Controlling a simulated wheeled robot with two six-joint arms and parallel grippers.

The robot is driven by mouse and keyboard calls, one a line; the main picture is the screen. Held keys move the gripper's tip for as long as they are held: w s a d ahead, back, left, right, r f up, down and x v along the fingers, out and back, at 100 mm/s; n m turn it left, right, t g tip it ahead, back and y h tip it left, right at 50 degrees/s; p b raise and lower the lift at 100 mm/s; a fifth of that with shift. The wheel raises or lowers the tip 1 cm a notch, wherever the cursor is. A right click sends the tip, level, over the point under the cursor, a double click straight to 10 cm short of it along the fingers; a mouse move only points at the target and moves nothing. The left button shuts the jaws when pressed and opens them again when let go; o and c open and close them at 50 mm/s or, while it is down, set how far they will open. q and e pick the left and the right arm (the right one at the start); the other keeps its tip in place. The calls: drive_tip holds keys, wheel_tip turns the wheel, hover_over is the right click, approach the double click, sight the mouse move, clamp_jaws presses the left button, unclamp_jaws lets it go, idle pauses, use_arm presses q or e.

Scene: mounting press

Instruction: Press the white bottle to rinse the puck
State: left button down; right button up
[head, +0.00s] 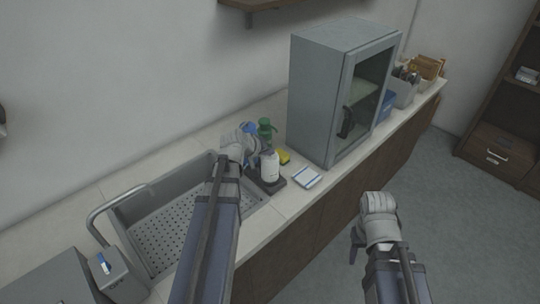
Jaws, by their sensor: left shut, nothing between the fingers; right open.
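The white bottle (269,168) stands upright on a dark tray (279,184) on the counter, at the right end of the sink. My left gripper (250,148) is shut and empty, close to the left of the bottle's top. Whether it touches the bottle I cannot tell. My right gripper (356,243) is open and empty, hanging over the floor in front of the counter. I cannot make out the puck.
The grey sink (170,228) has a perforated bottom and a curved tap (105,203). A green bottle (265,130), a yellow sponge (284,156) and a blue-white pad (306,177) are near the white bottle. A grey glass-door cabinet (318,95) stands to the right.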

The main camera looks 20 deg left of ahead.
sight(269, 158)
use_arm(q)
drive_tip(key=shift+r, duration=0.1)
drive_tip(key=shift+r+p, duration=0.8)
drive_tip(key=shift+p, duration=0.1)
wheel_tip(269, 158, up, 5)
drive_tip(key=p, duration=0.5)
idle(0.6)
